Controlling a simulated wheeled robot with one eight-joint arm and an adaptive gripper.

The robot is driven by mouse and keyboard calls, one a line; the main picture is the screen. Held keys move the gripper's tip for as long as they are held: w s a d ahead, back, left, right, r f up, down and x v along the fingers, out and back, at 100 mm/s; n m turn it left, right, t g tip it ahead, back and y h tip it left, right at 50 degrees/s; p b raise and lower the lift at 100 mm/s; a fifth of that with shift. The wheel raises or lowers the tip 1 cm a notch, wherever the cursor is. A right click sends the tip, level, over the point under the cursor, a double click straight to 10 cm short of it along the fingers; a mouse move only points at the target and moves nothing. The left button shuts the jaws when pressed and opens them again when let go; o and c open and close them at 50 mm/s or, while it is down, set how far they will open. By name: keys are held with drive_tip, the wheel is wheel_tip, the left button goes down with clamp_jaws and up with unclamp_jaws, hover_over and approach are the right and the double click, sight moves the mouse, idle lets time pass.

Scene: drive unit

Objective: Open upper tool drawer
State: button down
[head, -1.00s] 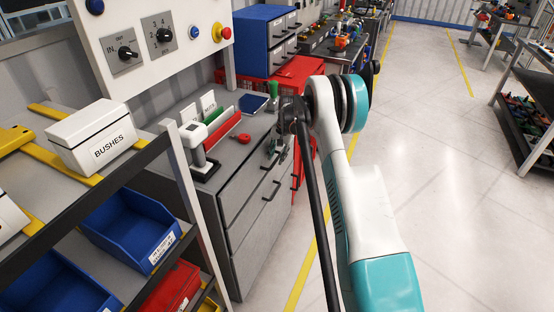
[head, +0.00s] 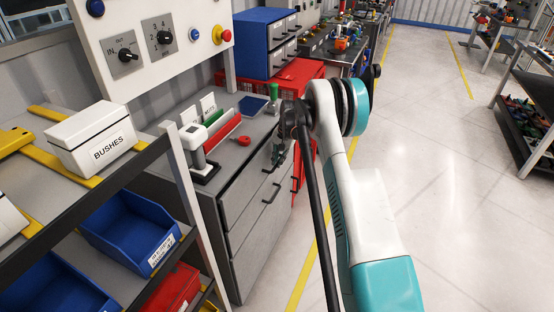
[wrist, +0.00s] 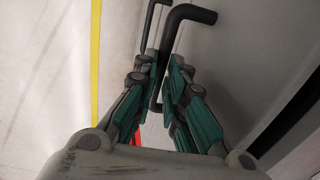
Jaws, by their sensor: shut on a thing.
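The grey cabinet has an upper tool drawer (head: 238,186) just below its top, and its front looks flush, with no clear gap. My gripper (head: 278,154) is at the upper part of the cabinet front and hides most of the upper handle. In the wrist view, the black bar handle (wrist: 192,13) bends from the grey drawer front (wrist: 245,60) and runs down between the teal-padded fingers. My gripper (wrist: 165,100) is shut on this handle there. A lower drawer handle (head: 270,193) is visible below my gripper in the head view.
A scanner-like device (head: 195,150), a red block (head: 222,138) and a red-topped item (head: 244,140) sit on the cabinet top. A shelf with blue bins (head: 130,228) stands at the left. The floor (head: 440,180) to the right is clear.

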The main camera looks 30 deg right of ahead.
drive_tip(key=s+d, duration=1.4)
drive_tip(key=s, duration=0.4)
drive_tip(key=shift+s+d+b, duration=0.3)
drive_tip(key=shift+b, duration=0.05)
drive_tip(key=c, duration=1.7)
unclamp_jaws()
drive_tip(key=shift+o, duration=0.2)
wheel_tip(320, 180, up, 12)
drive_tip(key=s+d, duration=0.1)
drive_tip(key=shift+s+d, duration=0.2)
drive_tip(key=shift+s, duration=0.2)
drive_tip(key=shift+f, duration=0.1)
